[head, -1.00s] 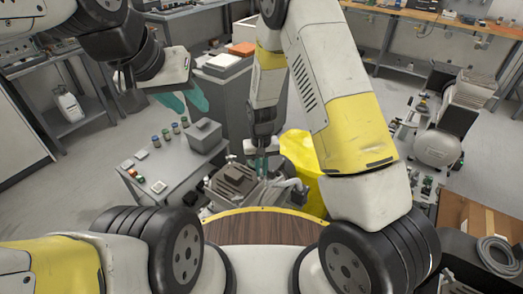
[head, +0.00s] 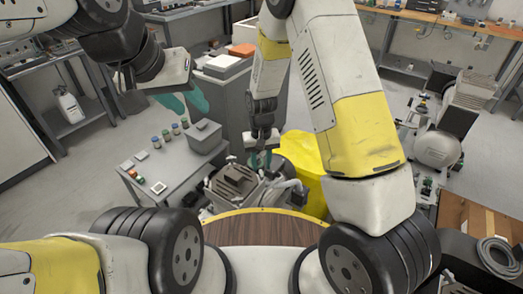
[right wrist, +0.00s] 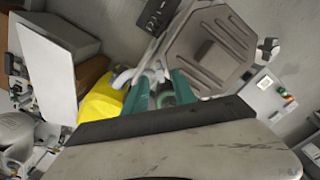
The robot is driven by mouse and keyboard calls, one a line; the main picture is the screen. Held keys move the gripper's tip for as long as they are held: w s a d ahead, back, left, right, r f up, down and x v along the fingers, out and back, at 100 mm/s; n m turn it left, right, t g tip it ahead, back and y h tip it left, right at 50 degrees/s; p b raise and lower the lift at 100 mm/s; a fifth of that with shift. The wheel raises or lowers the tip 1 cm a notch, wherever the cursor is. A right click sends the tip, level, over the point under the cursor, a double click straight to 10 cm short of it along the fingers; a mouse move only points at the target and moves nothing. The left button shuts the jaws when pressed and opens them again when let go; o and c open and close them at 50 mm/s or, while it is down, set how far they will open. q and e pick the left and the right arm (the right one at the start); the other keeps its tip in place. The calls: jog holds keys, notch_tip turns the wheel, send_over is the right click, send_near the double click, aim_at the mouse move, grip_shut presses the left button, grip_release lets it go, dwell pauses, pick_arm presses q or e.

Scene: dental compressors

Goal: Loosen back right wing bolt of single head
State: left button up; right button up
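The grey compressor with a single head (head: 236,181) stands just beyond my front edge in the head view. My right gripper (head: 261,160) points down at the head's right, back side. In the right wrist view its teal fingers (right wrist: 162,92) are apart, with a small rounded part between them; I cannot tell whether it is the wing bolt or whether they touch it. No wing bolt shows clearly. My left gripper (head: 184,100) is open and empty, raised at the left, away from the compressor.
A small grey table (head: 170,172) with several small jars and a grey box (head: 205,136) stands left of the compressor. A yellow object (head: 303,152) is close on its right. Another compressor (head: 436,148) stands farther right. Open floor lies between.

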jog(key=shift+r, duration=2.25)
jog(key=shift+r, duration=0.1)
notch_tip(320, 180, up, 10)
jog(key=t+y, duration=0.1)
send_over(261, 173)
jog(key=d, duration=0.3)
jog(key=s+d+r+m+t+y, duration=0.15)
jog(key=s+d+r, duration=0.35)
jog(key=r, duration=0.6)
jog(key=s+d+r+t, duration=0.2)
jog(key=s+d+r, duration=0.1)
jog(key=s, duration=0.3)
jog(key=s+d+r+t, duration=0.1)
jog(key=s+d+r, duration=0.2)
jog(key=s+r, duration=0.3)
jog(key=shift+s+d+t, duration=0.35)
jog(key=shift+s+d, duration=0.05)
jog(key=shift+s, duration=0.25)
